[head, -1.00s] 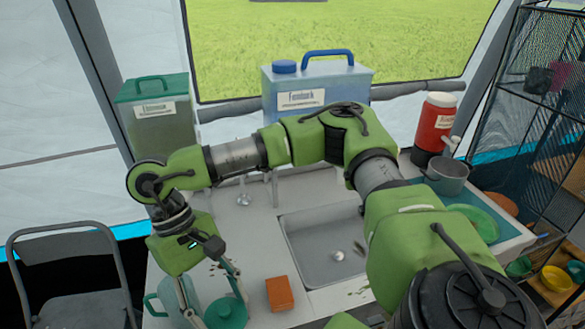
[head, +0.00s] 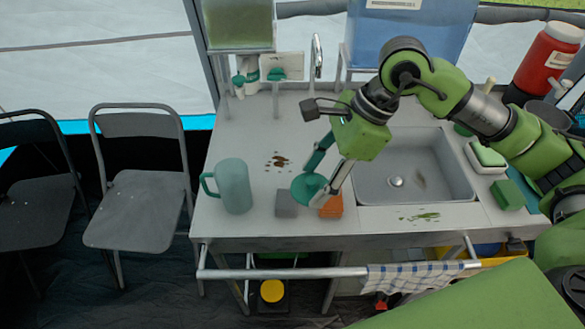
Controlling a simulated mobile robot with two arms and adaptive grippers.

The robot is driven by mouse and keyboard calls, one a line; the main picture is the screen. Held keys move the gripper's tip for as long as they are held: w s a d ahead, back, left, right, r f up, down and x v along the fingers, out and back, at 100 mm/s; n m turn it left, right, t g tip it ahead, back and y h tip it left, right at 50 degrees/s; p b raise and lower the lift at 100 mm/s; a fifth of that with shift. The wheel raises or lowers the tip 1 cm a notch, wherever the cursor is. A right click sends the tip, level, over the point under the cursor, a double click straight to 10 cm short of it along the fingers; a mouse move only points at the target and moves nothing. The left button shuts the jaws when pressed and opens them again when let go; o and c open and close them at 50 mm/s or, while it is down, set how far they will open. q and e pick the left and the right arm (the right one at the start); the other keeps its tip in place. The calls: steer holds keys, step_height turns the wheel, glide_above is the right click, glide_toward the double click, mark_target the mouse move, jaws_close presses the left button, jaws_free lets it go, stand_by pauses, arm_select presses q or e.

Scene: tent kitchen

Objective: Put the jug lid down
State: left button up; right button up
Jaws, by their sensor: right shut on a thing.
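The jug (head: 234,186) is a teal pitcher with a handle on its left, upright and uncovered on the counter's left part. The round green jug lid (head: 306,188) is in my right gripper (head: 321,181), whose fingers are shut on it. The lid is to the right of the jug, apart from it, and overlaps the grey block (head: 286,205) and orange block (head: 331,207) in the view. I cannot tell whether the lid touches the blocks or the counter. My left gripper is out of view.
The sink (head: 425,165) lies right of the gripper. Brown spots (head: 277,161) are on the counter behind the jug, and a green smear (head: 419,216) is in front of the sink. The counter's front-left part is bare.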

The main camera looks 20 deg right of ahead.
steer(key=m, duration=0.1)
steer(key=w+d+m+t, duration=0.1)
steer(key=m, duration=0.1)
steer(key=shift+r+m+h, duration=0.15)
steer(key=shift+m+h, duration=0.15)
steer(key=m, duration=0.1)
steer(key=w+d+m+t+h+b, duration=0.1)
steer(key=m, duration=0.1)
steer(key=shift+w+d+r+t, duration=0.1)
steer(key=shift+d+r+t, duration=0.05)
steer(key=shift+r+t, duration=0.2)
steer(key=m, duration=0.1)
steer(key=p, duration=0.4)
glide_toward(291, 165)
steer(key=shift+w+a+f, duration=0.2)
steer(key=shift+a+f, duration=0.1)
steer(key=shift+a, duration=0.15)
steer(key=shift+w+a+f, duration=0.2)
steer(key=shift+a+f, duration=0.05)
steer(key=shift+a, duration=0.2)
steer(key=shift+w+f, duration=0.5)
steer(key=shift+f, duration=0.15)
step_height(291, 165, down, 3)
steer(key=shift+p, duration=0.7)
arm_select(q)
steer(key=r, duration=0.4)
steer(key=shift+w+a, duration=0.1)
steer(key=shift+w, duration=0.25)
